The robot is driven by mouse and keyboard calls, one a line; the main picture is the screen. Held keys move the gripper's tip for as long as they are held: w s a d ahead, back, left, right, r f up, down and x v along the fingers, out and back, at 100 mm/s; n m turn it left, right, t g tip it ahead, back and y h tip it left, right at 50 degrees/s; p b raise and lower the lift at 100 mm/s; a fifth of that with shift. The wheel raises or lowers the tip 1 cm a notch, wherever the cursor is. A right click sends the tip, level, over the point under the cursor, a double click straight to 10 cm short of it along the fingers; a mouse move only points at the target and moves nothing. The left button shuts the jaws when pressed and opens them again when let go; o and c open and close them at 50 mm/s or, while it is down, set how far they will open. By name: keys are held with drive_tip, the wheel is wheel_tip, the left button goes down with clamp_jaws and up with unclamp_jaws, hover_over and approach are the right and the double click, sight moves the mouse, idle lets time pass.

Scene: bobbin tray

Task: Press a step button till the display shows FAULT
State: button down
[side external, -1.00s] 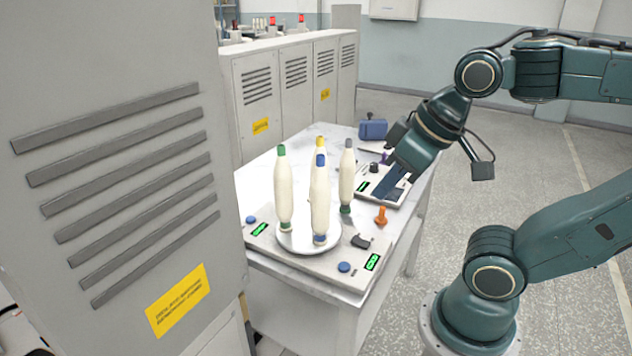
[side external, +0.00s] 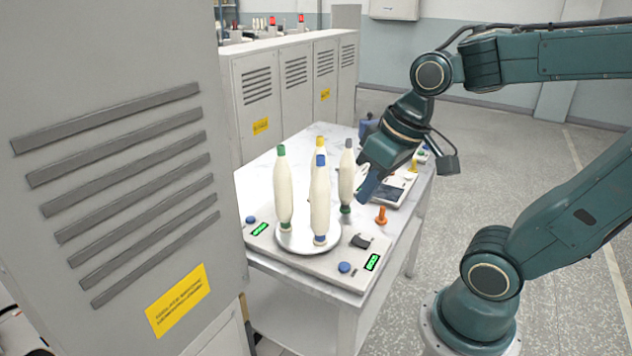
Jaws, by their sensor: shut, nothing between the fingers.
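My gripper (side external: 367,193) is shut and empty. It points down beside the grey-topped bobbin, over the near side of the rear panel. A pale base plate (side external: 310,262) at the front of the table carries two blue buttons, one at its left end (side external: 250,219) and one at front right (side external: 344,267). Beside them are a left green-lit display (side external: 259,229) and a right one (side external: 372,262). Their text is too small to read. The rear panel (side external: 398,196) is partly hidden by my gripper, and I cannot see a lit display on it.
Several tall white bobbins (side external: 319,200) stand upright on or near a round plate (side external: 296,247). An orange knob (side external: 380,216) and a black part (side external: 361,241) stand to their right. A large grey cabinet (side external: 110,150) fills the left side.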

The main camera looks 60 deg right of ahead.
drive_tip(key=w+d+f+m+g+y, duration=0.25)
drive_tip(key=w+d+f+m, duration=0.2)
drive_tip(key=f, duration=0.25)
drive_tip(key=m+t+y, duration=0.1)
drive_tip(key=m+y, duration=0.5)
drive_tip(key=m, duration=0.1)
hover_over(347, 262)
wheel_tip(347, 262, down, 9)
drive_tip(key=shift+r, duration=0.15)
drive_tip(key=shift+n, duration=0.25)
drive_tip(key=shift+f, duration=4.45)
